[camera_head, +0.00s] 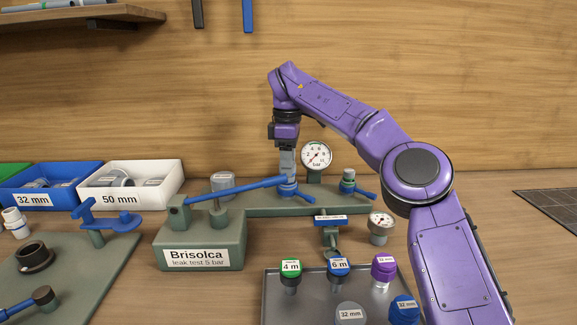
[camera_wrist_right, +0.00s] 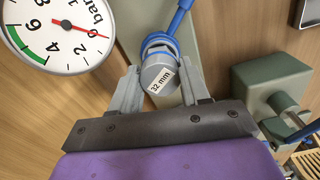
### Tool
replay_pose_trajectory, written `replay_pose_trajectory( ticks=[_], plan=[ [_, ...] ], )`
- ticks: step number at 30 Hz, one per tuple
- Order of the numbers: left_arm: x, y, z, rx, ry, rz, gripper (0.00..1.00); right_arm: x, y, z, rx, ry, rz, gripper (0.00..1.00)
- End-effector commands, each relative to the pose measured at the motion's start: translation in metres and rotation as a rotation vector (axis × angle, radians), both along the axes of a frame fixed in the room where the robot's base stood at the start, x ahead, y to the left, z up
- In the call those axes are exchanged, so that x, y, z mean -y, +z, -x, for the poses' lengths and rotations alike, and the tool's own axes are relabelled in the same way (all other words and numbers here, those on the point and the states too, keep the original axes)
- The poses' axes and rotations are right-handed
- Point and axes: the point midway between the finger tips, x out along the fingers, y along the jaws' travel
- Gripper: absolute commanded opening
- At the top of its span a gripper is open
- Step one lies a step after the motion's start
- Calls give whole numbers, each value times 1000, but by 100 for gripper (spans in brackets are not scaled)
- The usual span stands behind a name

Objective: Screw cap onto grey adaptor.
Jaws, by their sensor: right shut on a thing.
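My right gripper (camera_head: 287,165) points straight down at the blue clamp ring (camera_head: 288,188) on the green test bench. In the right wrist view my right gripper (camera_wrist_right: 158,82) is shut on a grey cylindrical piece labelled "32 mm" (camera_wrist_right: 157,76). That piece sits at the blue ring (camera_wrist_right: 157,42); whether it is the cap or the adaptor, and any thread beneath it, I cannot tell. Another grey "32 mm" piece (camera_head: 350,314) is on the front tray. My left gripper is not in view.
The grey tray (camera_head: 275,308) holds several coloured labelled pieces. A long blue lever (camera_head: 235,189) runs left from the ring. Bins (camera_head: 130,199) stand at left.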

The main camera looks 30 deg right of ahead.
Motion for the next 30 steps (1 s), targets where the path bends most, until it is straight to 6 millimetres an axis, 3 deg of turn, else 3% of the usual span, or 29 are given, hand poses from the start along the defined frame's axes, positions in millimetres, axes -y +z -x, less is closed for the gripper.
replay_pose_trajectory(
  ticks=[9,20,30],
  plan=[
    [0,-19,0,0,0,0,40,-4,0,-1,1,-231,-3,9],
    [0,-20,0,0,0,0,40,-4,1,-1,0,-265,-4,9],
    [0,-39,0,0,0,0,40,-5,0,-1,1,-603,-3,9]
  ],
)
